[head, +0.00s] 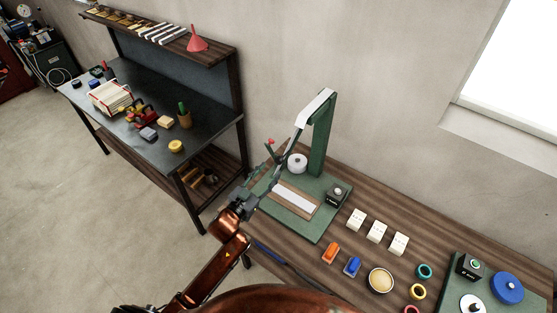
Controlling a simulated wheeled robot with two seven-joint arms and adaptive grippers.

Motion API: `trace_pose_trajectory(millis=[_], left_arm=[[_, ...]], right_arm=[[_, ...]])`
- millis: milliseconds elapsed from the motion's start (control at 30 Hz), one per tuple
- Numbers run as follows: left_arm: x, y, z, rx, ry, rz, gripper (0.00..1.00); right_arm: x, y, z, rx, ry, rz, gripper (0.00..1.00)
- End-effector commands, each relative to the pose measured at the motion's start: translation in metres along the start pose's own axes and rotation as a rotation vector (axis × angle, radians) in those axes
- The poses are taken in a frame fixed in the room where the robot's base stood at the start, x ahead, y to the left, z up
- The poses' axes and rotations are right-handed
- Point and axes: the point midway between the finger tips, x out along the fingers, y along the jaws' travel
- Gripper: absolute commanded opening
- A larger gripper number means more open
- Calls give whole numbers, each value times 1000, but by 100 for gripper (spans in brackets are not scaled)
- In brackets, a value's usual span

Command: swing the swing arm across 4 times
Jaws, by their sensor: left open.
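A green stand (320,140) rises from a green base plate (318,228) on the wooden table. A pale bar (316,107) slants down toward the front left from its top. A thin grey piece continues below the bar toward my gripper; I cannot tell whether it belongs to the stand or to the gripper. A small red knob (270,142) shows just beyond the fingers. My left gripper (272,165) is open at the left edge of the base plate, close to the knob; contact cannot be made out. My right gripper is not in view.
A white roll (297,163), a white strip (295,198) and a black button box (337,195) are on the plate. White blocks (377,231), orange (331,252) and blue (353,266) pieces lie to the right. A cluttered dark bench (206,137) stands at left.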

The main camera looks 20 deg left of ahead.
Motion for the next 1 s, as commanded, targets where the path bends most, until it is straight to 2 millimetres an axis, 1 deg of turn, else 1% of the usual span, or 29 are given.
trace_pose_trajectory(millis=[33, 167, 300, 400, 500, 633, 867, 1000], left_arm=[[5, 1, -4, 0, 7, 3, 41], [24, 1, -4, -1, 8, 3, 41], [46, 1, -4, 0, 7, 2, 41], [60, 1, -3, 0, 6, 1, 41], [69, 1, -3, 1, 5, 1, 41], [75, 1, -2, 0, 4, 1, 41], [75, 1, -1, 0, 4, 1, 41], [75, 1, -1, 0, 4, 1, 33]], right_arm=[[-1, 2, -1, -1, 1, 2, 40], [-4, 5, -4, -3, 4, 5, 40], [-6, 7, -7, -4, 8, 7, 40], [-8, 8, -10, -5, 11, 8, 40], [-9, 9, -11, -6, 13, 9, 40], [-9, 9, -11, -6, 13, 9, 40], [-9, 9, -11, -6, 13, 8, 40], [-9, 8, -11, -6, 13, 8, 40]])
